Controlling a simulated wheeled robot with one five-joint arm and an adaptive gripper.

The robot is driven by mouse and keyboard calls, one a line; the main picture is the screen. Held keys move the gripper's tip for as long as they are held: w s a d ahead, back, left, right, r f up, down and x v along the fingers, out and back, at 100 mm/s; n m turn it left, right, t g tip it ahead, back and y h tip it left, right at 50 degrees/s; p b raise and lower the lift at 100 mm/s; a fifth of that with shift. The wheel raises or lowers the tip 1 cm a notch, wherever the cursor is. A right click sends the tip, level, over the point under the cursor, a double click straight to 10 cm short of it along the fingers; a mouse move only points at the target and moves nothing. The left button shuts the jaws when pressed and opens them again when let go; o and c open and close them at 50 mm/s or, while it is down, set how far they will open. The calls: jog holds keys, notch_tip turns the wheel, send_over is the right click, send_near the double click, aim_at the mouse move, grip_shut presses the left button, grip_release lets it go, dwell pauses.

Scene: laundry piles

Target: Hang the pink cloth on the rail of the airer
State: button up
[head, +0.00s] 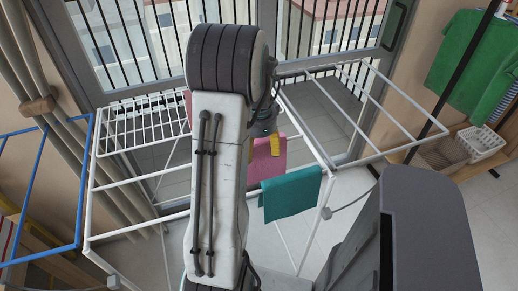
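The white airer (128,184) stands in front of me with its wings spread. A pink cloth (267,162) shows just right of my arm, at the airer's middle; its left part is hidden behind the arm. I cannot tell whether it rests on a rail or hangs from my gripper. My gripper (264,130) is mostly hidden by my arm, close above the pink cloth; its fingers cannot be made out clearly. A small yellow patch (275,146) shows against the pink. A bit of pink (187,101) also shows left of my arm.
A teal cloth (290,196) hangs over the airer's front rail, right of my arm. A blue frame (78,190) stands at the left. A green shirt (470,60) hangs at the right above a white basket (481,142). The airer's right wing is bare. A balcony window lies behind.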

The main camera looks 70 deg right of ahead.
notch_tip(320, 180, up, 12)
jog(key=shift+n, duration=0.7)
jog(key=d+n, duration=0.1)
jog(key=n, duration=0.1)
jog(key=shift+w+d+n+h, duration=0.1)
jog(key=shift+d+n+h, duration=0.05)
jog(key=shift+n+h, duration=0.25)
jog(key=a+f+n, duration=0.6)
jog(key=a+n, duration=0.2)
jog(key=w+a+n, duration=0.2)
jog(key=w+a, duration=0.1)
jog(key=a, duration=0.2)
jog(key=w+a+n, duration=0.2)
jog(key=w+a, duration=0.1)
jog(key=a, duration=0.3)
jog(key=w+a+r+n, duration=0.1)
jog(key=w+a+n, duration=0.2)
jog(key=a, duration=0.2)
jog(key=shift+a+t, duration=0.2)
jog(key=shift+t, duration=0.1)
jog(key=w+a+r+n+t, duration=0.1)
jog(key=w+a+r+n, duration=0.1)
jog(key=a+n, duration=0.2)
jog(key=w+a+r+n+t, duration=0.1)
jog(key=a+n, duration=0.4)
jog(key=a, duration=0.6)
jog(key=shift+w+a+r+n+t+y, duration=0.15)
jog(key=shift+w+r+n+t+y, duration=0.15)
jog(key=shift+w+r+t+y, duration=0.15)
